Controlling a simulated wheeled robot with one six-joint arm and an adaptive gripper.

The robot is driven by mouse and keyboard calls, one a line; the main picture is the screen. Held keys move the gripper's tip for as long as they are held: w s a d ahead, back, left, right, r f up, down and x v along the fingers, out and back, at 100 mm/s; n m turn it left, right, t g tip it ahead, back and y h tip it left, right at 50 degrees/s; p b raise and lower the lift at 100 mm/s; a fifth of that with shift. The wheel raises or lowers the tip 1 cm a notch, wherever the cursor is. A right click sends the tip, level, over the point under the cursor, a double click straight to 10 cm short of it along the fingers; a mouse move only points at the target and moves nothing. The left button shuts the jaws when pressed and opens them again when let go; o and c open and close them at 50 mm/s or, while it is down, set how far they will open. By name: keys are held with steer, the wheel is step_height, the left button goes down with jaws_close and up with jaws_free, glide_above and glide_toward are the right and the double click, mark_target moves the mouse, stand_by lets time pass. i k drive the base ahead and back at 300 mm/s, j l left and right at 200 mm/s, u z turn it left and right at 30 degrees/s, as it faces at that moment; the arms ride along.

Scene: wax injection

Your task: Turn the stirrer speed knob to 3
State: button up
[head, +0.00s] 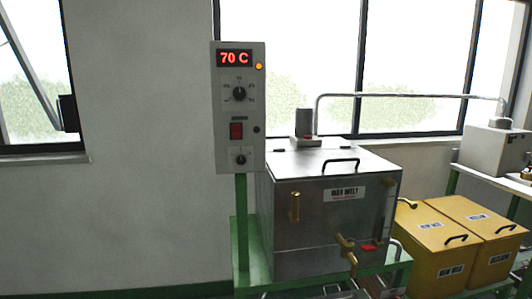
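A grey control box (218,110) stands on a green post left of the steel wax melt tank (320,215). Its display (234,58) reads 70 C in red. A larger black knob (239,93) with marks around it sits below the display. A smaller black knob (240,160) sits at the bottom of the box. The labels are too small to read, so I cannot tell which is the stirrer speed knob or its setting. A dark stirrer motor (303,122) stands on the tank lid. My gripper is not in view.
A red switch (236,131) lies between the knobs. A brass valve (346,245) juts from the tank front. Yellow bins (438,245) stand to the right. A metal pipe (410,96) runs above them. The wall left of the box is bare.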

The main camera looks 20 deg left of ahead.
mark_target(241, 160)
steer(key=u, duration=1.25)
steer(key=i+l+z, duration=0.1)
steer(key=l, duration=0.25)
steer(key=i+l+z, duration=0.1)
steer(key=i+l, duration=0.25)
